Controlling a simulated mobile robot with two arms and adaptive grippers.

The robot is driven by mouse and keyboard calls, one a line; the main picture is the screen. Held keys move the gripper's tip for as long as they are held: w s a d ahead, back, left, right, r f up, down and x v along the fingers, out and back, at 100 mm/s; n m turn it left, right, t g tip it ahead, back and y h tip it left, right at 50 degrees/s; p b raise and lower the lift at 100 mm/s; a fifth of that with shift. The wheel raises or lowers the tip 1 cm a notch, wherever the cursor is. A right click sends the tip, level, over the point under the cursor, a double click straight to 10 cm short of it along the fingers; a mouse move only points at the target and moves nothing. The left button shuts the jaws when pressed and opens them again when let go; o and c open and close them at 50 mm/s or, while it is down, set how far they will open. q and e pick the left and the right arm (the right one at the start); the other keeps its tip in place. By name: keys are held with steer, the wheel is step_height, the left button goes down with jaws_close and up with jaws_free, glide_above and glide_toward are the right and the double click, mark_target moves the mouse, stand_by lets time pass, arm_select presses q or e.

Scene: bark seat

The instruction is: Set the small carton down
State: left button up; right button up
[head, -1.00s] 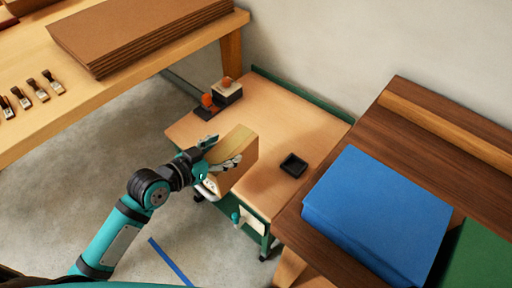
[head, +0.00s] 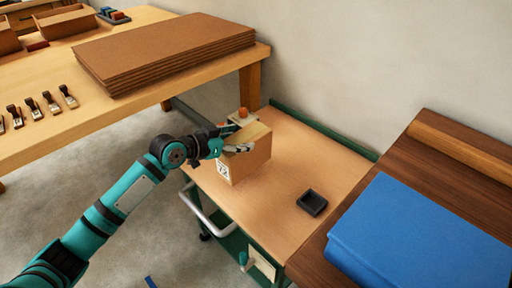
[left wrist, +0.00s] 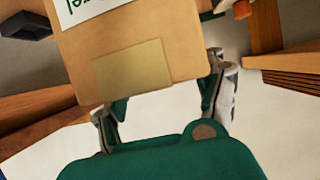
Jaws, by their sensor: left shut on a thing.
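The small carton (head: 248,165) is a brown cardboard box with a tape strip and a printed label. In the head view it is upright over the near left part of the wooden cart top (head: 280,205); I cannot tell whether its base touches. My left gripper (head: 236,149) is shut on the carton, with a finger across its upper side. In the left wrist view the carton (left wrist: 125,55) fills the upper middle, between the two fingers of the gripper (left wrist: 163,95). My right gripper is not in view.
A small black tray (head: 312,202) lies on the cart top to the right. An orange-knobbed object (head: 243,114) stands behind the carton, partly hidden. A workbench with stacked brown boards (head: 165,50) is at the left. A dark table with a blue box (head: 415,235) is at the right.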

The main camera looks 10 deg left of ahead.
mark_target(256, 137)
arm_select(q)
steer(key=d, duration=0.1)
steer(key=w+d, duration=0.1)
steer(key=d, duration=0.1)
steer(key=w+d, duration=0.1)
steer(key=shift+w+d+f, duration=0.25)
steer(key=shift+d, duration=0.1)
step_height(256, 137, down, 4)
steer(key=shift+a+r+b, duration=0.1)
steer(key=shift+r+b, duration=0.15)
steer(key=shift+b, duration=0.2)
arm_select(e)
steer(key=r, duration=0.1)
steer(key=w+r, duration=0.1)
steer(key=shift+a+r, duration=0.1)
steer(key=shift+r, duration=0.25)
arm_select(q)
steer(key=o, duration=1.8)
steer(key=shift+s+a+r, duration=0.1)
steer(key=shift+s, duration=0.15)
steer(key=p+v, duration=0.1)
steer(key=v, duration=1)
steer(key=shift+s+p, duration=0.25)
steer(key=shift+p, duration=0.05)
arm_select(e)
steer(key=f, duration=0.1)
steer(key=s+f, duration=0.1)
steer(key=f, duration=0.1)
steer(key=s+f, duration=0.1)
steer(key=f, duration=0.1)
